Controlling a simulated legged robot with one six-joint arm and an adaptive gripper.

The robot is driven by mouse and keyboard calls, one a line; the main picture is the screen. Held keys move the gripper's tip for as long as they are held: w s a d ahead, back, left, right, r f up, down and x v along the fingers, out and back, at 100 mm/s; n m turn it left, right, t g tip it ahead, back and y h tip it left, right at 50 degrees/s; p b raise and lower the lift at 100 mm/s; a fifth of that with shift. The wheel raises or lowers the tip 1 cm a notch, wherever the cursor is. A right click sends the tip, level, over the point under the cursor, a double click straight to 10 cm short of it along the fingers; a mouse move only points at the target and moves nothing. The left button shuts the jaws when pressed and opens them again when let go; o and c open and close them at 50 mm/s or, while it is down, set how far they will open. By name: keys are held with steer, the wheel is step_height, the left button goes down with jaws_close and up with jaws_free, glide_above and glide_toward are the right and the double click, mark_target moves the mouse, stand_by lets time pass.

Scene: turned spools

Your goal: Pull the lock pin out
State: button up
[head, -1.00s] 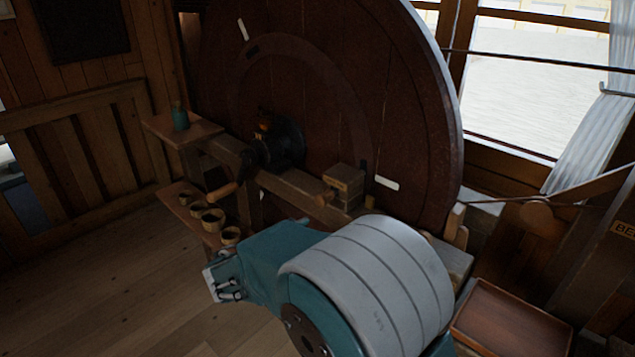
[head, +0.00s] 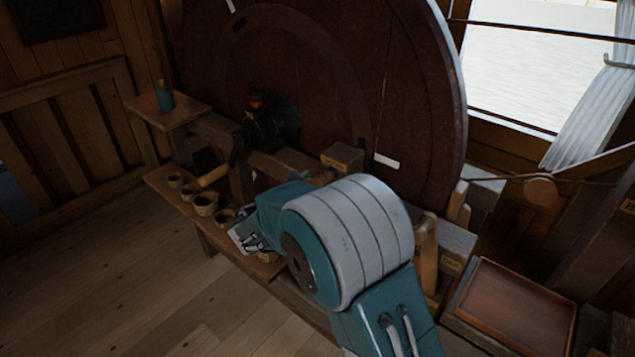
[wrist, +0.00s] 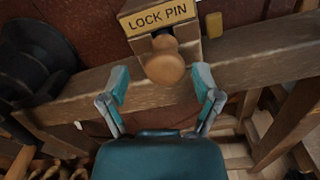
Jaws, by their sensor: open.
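The lock pin (wrist: 164,66) is a turned wooden knob with a rounded end. In the wrist view it sticks out of a wooden block (wrist: 160,20) that carries a yellow label reading "LOCK PIN". My gripper (wrist: 161,82) is open, with one teal finger to the left of the knob and one to the right. The fingertips look apart from the knob, and nothing is held.
A large dark wooden wheel (head: 330,70) stands behind the beam. A crank handle (head: 214,175) juts out at the left. Several small cups (head: 205,203) stand on a low shelf, a green bottle (head: 165,97) on an upper one. A brown tray (head: 515,310) lies at the right.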

steer(key=shift+w+d, duration=0.4)
steer(key=shift+d, duration=0.3)
steer(key=shift+a, duration=0.1)
jaws_close()
steer(key=shift+v, duration=1.75)
jaws_free()
steer(key=shift+a, duration=0.2)
steer(key=v, duration=1.2)
steer(key=shift+w, duration=0.1)
